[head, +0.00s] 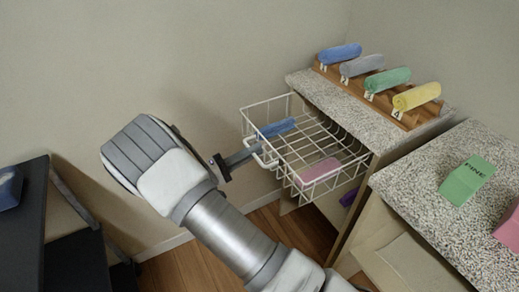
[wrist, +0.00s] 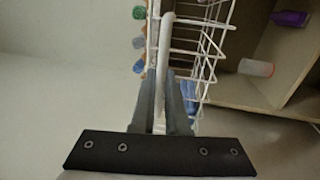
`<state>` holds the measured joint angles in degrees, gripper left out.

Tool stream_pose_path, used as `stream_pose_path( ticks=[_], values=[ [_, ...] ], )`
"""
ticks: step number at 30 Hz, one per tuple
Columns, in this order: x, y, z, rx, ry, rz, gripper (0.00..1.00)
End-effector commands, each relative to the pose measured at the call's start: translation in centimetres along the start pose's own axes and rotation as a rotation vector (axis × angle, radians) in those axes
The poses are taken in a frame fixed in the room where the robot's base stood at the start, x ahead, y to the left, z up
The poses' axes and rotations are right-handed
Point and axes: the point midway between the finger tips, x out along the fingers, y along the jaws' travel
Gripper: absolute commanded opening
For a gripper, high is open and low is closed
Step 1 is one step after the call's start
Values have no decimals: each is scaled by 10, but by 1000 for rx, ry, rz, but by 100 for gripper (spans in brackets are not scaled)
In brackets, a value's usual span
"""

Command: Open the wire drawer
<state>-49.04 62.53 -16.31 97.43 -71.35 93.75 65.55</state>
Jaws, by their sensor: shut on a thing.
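The white wire drawer (head: 284,166) stands pulled out from the grey-speckled cabinet in the head view, with its basket well clear of the cabinet front. A blue rolled towel (head: 277,127) and a pink towel (head: 319,170) lie in it. My gripper (head: 256,150) is at the drawer's front, shut on the white handle (head: 264,160). In the wrist view, the gripper fingers (wrist: 163,85) lie on both sides of the white handle bar (wrist: 166,35). The wire basket (wrist: 207,45) shows just beyond it. The fingers partly hide the handle.
Rolled blue, grey, green and yellow towels lie on a wooden rack (head: 330,75) on the cabinet top. A speckled counter (head: 420,190) at right carries a green block (head: 466,181) and a pink one. A dark shelf (head: 25,225) stands at left. Wooden floor shows below the drawer.

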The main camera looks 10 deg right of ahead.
Motion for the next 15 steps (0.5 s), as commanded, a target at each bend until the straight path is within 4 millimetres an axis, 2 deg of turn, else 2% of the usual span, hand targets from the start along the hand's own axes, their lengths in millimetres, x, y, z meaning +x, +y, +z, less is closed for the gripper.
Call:
stream_pose_path(
  ticks=[9, 10, 15],
  values=[
    [-1, 0, 0, 0, 0, -1, 0],
    [-1, 0, 0, 0, 0, -1, 14],
    [-1, 0, 0, 0, 0, 0, 42]
  ],
)
